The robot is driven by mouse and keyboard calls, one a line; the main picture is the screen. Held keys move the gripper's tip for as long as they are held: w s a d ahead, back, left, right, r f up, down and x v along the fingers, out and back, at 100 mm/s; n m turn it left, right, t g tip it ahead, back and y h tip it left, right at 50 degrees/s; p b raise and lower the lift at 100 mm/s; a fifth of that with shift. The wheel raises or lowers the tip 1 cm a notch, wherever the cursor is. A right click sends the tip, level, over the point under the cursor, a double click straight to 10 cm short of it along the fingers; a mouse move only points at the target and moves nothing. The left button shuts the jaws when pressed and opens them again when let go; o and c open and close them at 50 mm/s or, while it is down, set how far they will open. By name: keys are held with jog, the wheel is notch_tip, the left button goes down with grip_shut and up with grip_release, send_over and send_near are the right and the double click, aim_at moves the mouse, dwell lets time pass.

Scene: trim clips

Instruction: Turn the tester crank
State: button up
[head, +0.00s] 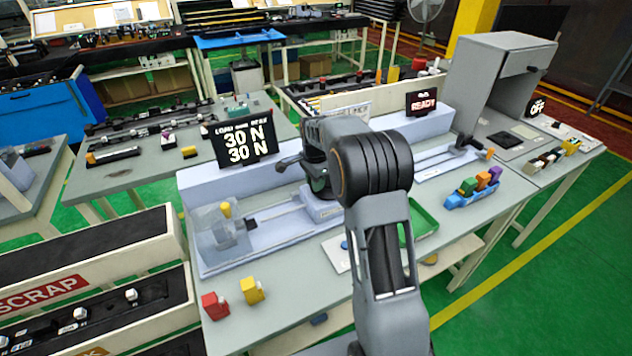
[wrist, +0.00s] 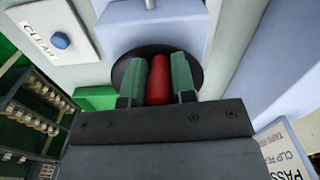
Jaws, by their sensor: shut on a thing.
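The tester is a long pale blue-grey bench unit (head: 270,232) on the table, with a rail and a clear guard at its left end. Its display (head: 244,141) reads 30 N on two lines. In the wrist view, my gripper (wrist: 157,75) has its two green fingers shut on a red handle (wrist: 159,82), taken to be the crank's. The handle stands in front of a round black disc (wrist: 193,72). In the head view my arm covers the crank, and the gripper end shows only partly.
A CLEAR button panel (wrist: 52,32) lies near the fingers in the wrist view. Red (head: 215,306) and yellow (head: 252,290) clips stand at the table's front left. A green tray (head: 420,222) and a blue holder of coloured clips (head: 473,192) lie right of my arm.

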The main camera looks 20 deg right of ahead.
dwell(0.3)
jog(key=o, duration=0.9)
jog(key=shift+r, duration=0.1)
notch_tip(320, 180, up, 14)
jog(key=shift+f+b, duration=0.15)
jog(key=shift+b, duration=0.2)
